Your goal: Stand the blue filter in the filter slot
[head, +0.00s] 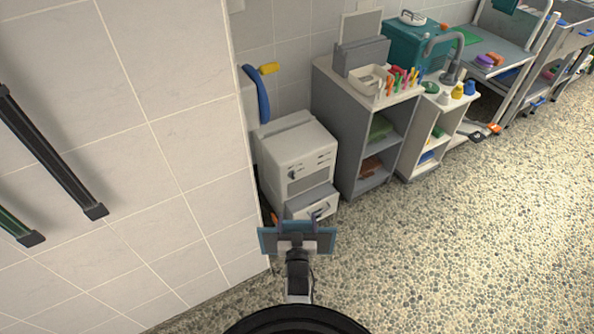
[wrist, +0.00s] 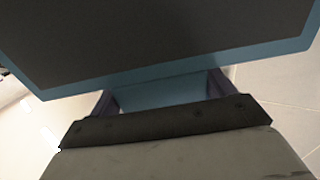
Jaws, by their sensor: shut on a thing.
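The blue filter (head: 268,240), a flat panel with a blue frame and dark middle, is in my gripper (head: 297,238) at the lower middle of the head view. In the wrist view the filter (wrist: 165,40) fills the top, and my two fingers (wrist: 162,94) are shut on its near edge. A white machine (head: 295,158) stands beyond the filter against the wall. An open drawer-like part (head: 313,203) juts from its low front, just beyond the filter. I cannot tell for sure whether this is the filter slot; the filter and gripper partly cover the area before it.
A tiled wall (head: 190,130) runs close along the left. Grey shelves (head: 350,130) stand right of the machine, with a sink unit (head: 435,120) beyond. A blue hose (head: 256,95) hangs behind the machine. The pebbled floor (head: 450,250) at right is clear.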

